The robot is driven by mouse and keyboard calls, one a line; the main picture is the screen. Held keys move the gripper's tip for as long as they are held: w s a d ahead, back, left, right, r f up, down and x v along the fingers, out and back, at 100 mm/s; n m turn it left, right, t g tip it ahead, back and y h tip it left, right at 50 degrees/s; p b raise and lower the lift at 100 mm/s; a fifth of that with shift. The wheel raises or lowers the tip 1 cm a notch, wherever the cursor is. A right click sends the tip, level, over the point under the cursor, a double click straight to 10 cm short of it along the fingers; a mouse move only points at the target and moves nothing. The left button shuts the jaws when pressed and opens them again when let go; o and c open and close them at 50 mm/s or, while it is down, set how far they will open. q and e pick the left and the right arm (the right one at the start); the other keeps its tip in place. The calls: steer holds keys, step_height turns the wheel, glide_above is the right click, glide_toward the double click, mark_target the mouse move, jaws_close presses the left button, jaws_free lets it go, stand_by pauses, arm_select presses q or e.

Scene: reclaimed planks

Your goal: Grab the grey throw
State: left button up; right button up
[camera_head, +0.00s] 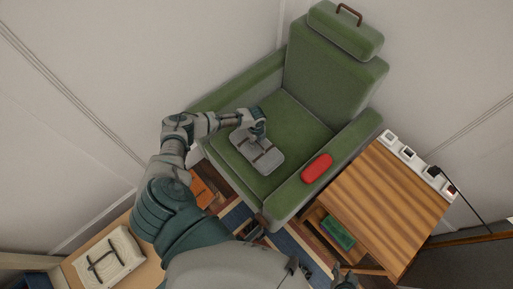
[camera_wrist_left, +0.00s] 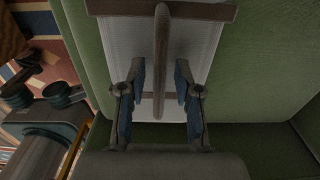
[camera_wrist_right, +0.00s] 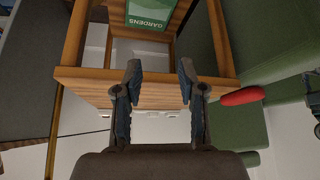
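The grey throw (camera_head: 262,158) is a folded bundle with dark straps, lying on the seat of the green armchair (camera_head: 300,122). In the left wrist view the throw (camera_wrist_left: 205,45) fills the upper middle, with a dark bar or strap (camera_wrist_left: 161,60) running down its centre. My left gripper (camera_head: 258,136) is at the throw's upper edge. Its fingers (camera_wrist_left: 158,85) are apart on either side of the central strap; I cannot tell whether they touch the throw. My right gripper (camera_wrist_right: 160,78) is open and empty near the wooden side table, away from the throw.
A red roll (camera_head: 317,168) lies on the chair's armrest. The wooden side table (camera_head: 385,205) stands to the right, with a green book (camera_head: 338,233) on its lower shelf and small white items along its back edge. A cream strapped bundle (camera_head: 118,250) lies at lower left.

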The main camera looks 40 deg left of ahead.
arm_select(q)
steer(key=shift+a+f, duration=0.15)
steer(key=shift+a, duration=0.05)
jaws_close()
steer(key=shift+d, duration=0.3)
